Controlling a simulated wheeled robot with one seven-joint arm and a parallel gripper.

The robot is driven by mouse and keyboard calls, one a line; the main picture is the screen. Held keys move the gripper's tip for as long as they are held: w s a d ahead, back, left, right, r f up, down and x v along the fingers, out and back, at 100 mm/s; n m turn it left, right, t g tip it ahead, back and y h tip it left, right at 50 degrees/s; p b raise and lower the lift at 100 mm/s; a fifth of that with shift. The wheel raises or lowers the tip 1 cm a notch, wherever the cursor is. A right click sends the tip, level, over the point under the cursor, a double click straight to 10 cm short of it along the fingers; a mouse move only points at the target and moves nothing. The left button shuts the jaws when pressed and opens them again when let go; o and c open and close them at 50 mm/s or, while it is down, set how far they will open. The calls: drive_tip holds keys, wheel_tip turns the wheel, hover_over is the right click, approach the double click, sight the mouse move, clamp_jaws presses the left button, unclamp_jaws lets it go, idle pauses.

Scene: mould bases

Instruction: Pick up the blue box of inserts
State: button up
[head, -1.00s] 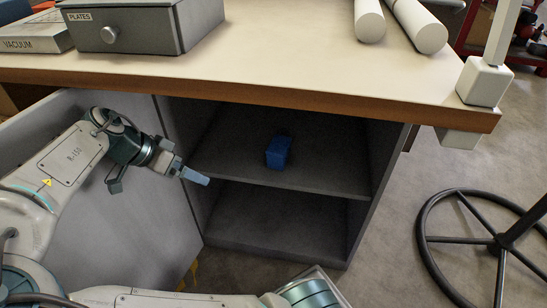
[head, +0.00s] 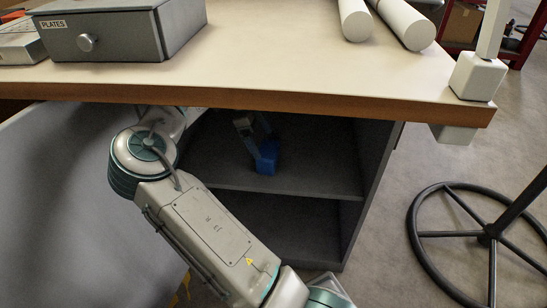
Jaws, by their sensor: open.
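The blue box of inserts (head: 265,166) sits on the upper shelf (head: 315,182) inside the open grey cabinet under the bench. My arm reaches into the cabinet from the left. My gripper (head: 261,148) is at the box, pointing down toward it from above and behind in the picture. The fingers overlap the box's upper part, and they are small and dim in the shade. I cannot tell whether they touch the box. The jaws are open. Part of the box is hidden by the gripper.
The bench top (head: 270,55) with its brown edge overhangs the cabinet. The open cabinet door (head: 70,190) stands at the left. A grey PLATES drawer box (head: 110,30) and white rolls (head: 405,22) lie on top. The lower compartment (head: 280,225) is empty. A ring-based stool (head: 485,237) stands right.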

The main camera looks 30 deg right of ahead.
sight(267, 149)
drive_tip(key=b+x, duration=0.4)
drive_tip(key=x, duration=0.3)
drive_tip(key=shift+s, duration=0.2)
drive_tip(key=c, duration=1.2)
